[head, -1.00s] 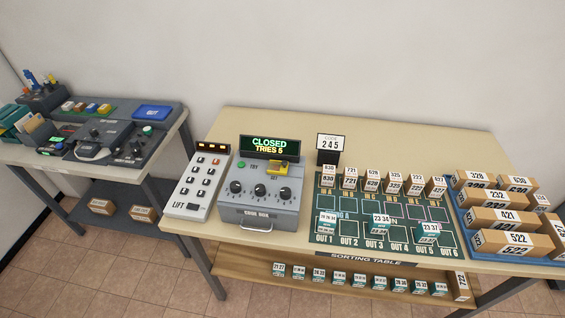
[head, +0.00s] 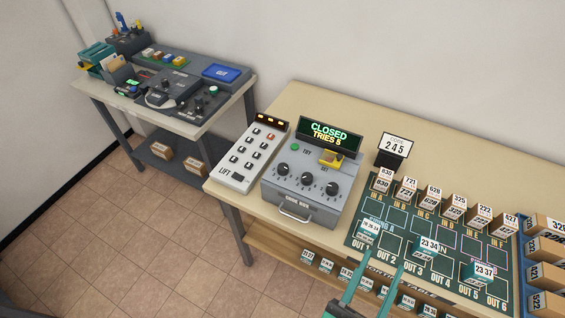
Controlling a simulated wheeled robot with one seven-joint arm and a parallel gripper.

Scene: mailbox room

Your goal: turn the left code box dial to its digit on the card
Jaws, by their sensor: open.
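The grey code box (head: 296,207) stands on the sorting table, its display (head: 329,133) reading CLOSED with a tries count below. Three black dials sit in a row on its sloped face: the left dial (head: 282,169), the middle dial (head: 307,179) and the right dial (head: 332,188). The left dial's exact setting is too small to read.
A lift keypad (head: 253,156) stands close left of the code box. A green sorting mat (head: 400,262) with several small boxes lies to the right. A yellow part (head: 330,158) sits on the code box top. A side table (head: 115,105) stands at the left; floor between is clear.

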